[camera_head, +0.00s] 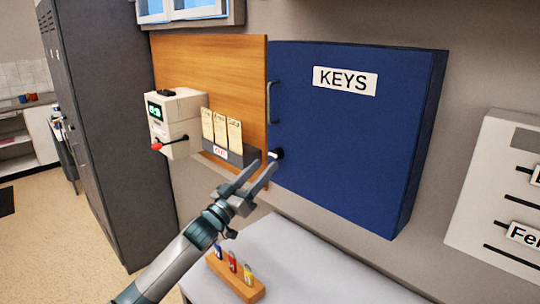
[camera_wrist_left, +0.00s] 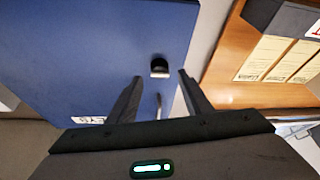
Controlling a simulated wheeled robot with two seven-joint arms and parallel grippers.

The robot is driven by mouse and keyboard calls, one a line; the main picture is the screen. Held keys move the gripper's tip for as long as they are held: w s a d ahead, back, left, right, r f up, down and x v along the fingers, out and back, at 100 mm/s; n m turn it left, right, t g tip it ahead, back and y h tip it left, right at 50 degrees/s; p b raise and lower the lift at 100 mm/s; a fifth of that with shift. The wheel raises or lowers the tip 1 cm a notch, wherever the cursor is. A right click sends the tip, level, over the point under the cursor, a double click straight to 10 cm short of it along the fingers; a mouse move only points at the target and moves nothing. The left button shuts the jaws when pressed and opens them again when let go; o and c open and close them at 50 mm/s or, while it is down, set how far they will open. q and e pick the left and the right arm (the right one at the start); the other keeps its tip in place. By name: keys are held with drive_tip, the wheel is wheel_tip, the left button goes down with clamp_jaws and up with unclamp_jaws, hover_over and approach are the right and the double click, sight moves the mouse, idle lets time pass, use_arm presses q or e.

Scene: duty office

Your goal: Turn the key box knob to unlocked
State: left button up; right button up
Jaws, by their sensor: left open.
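The blue key box (camera_head: 345,130) hangs on the wall with a white KEYS label; its door looks closed. Its small black knob (camera_head: 277,154) sits low near the left edge, below a vertical handle (camera_head: 273,101). My left gripper (camera_head: 262,168) is open and empty, its fingertips just below and left of the knob in the head view. In the left wrist view the blue door fills the left, and the knob (camera_wrist_left: 159,67) lies beyond the two open fingers, roughly between their lines, apart from them. The knob's setting is too small to read. My right gripper is not in view.
A wooden board (camera_head: 235,75) left of the box carries a time clock (camera_head: 178,122) with a red-tipped lever and a card rack (camera_head: 228,150). Below is a table (camera_head: 310,268) with a wooden block (camera_head: 238,280) holding coloured tags. A white board (camera_head: 500,190) hangs at right.

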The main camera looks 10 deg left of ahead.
sight(274, 156)
use_arm(q)
drive_tip(key=shift+p+x, duration=0.55)
drive_tip(key=shift+x, duration=1.6)
drive_tip(key=c, duration=1)
